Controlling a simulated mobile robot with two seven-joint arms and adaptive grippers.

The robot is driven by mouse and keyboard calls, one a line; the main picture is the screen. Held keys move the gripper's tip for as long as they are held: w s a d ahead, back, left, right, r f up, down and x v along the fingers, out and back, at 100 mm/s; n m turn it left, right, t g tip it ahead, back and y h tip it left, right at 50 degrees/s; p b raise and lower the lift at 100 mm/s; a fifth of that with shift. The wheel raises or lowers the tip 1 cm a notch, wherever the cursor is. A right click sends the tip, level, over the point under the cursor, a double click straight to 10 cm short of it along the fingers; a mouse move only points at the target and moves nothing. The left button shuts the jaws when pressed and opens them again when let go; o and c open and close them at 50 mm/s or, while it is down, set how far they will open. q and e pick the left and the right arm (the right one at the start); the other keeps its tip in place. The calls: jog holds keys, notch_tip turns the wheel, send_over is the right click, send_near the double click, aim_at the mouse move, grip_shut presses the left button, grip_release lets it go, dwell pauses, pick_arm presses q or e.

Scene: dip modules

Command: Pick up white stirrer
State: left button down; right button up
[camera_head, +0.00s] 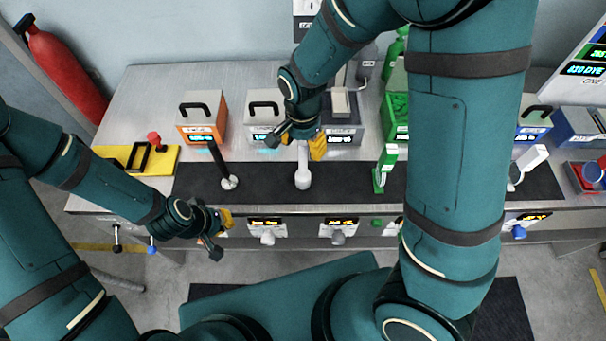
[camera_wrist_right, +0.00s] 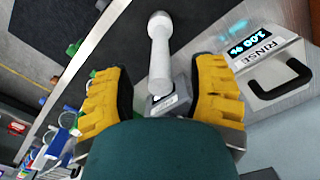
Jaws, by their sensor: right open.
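The white stirrer (camera_head: 303,172), a pale shaft with a rounded white end, is on the dark mat in the middle of the bench. In the right wrist view the stirrer (camera_wrist_right: 161,58) runs between the fingers, its rounded end away from me and a grey block at its near end. My right gripper (camera_head: 297,144) is open, its yellow-padded fingers (camera_wrist_right: 162,98) on either side of the stirrer's near end. I cannot tell whether they touch it. My left gripper (camera_head: 220,234) is open and empty in front of the bench edge, left of the stirrer.
A black stirrer (camera_head: 222,168) stands to the left and a green one (camera_head: 385,168) to the right. Behind are an orange box (camera_head: 202,121) and a grey RINSE box (camera_wrist_right: 268,65). A yellow plate (camera_head: 112,158) lies at far left. My right arm hides part of the bench.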

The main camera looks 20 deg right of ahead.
aim_at(303, 164)
notch_tip(303, 164, down, 2)
jog(key=shift+w+f, duration=0.1)
jog(key=shift+f, duration=0.15)
grip_shut()
pick_arm(q)
jog(key=shift+f, duration=0.1)
pick_arm(e)
jog(key=shift+r, duration=0.15)
